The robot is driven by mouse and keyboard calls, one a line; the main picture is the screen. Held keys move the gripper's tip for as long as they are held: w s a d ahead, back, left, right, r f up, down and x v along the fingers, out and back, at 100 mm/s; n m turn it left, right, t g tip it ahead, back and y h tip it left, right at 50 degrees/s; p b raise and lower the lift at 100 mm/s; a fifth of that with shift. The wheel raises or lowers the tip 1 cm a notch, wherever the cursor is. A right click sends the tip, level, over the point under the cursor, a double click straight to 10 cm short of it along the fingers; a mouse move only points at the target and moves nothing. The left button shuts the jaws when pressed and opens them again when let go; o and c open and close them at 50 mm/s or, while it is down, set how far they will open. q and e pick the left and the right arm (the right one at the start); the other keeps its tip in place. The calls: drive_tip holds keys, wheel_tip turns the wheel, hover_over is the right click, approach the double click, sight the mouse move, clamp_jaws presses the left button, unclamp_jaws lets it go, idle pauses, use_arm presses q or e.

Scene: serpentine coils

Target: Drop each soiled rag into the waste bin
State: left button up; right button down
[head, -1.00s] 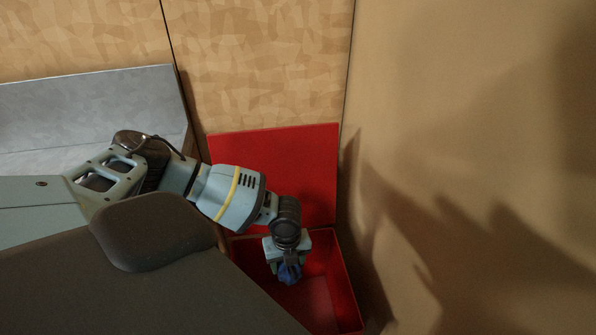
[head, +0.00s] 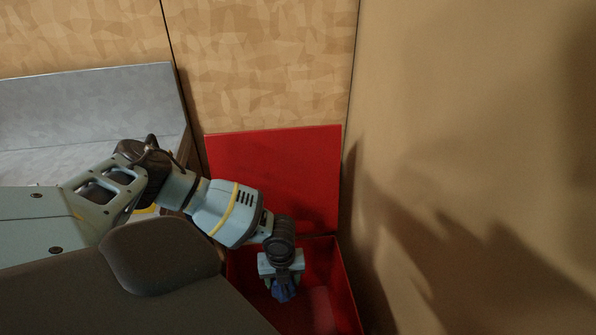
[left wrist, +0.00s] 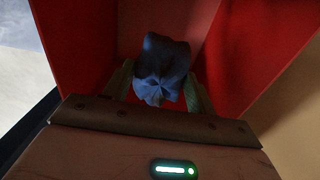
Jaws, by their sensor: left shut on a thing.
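A crumpled blue rag (head: 284,290) is held between the fingers of my left gripper (head: 282,280). In the left wrist view the rag (left wrist: 162,68) sits between the two fingers (left wrist: 160,92), with red walls around it. The waste bin (head: 345,285) is a red open box with its red lid (head: 275,175) standing up at the back. My left gripper points down over the bin's opening, with the rag inside the outline of its walls. The rag's height above the bin floor is hard to tell. My right gripper is not in view.
A grey bench or counter (head: 90,110) stands at the left. A tan wall (head: 470,120) rises close to the bin's right side, and a patterned wall panel (head: 260,60) is behind the lid.

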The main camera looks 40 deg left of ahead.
use_arm(q)
drive_tip(key=shift+f, duration=0.6)
drive_tip(key=shift+f+b, duration=0.2)
drive_tip(key=shift+b, duration=0.15)
drive_tip(key=shift+r, duration=0.1)
drive_tip(key=o, duration=1)
drive_tip(key=shift+c, duration=0.2)
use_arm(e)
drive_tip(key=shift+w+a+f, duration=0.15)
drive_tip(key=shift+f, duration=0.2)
use_arm(q)
wheel_tip(320, 180, up, 7)
drive_tip(key=shift+r+p, duration=0.15)
drive_tip(key=shift+p, duration=0.5)
drive_tip(key=shift+r, duration=0.25)
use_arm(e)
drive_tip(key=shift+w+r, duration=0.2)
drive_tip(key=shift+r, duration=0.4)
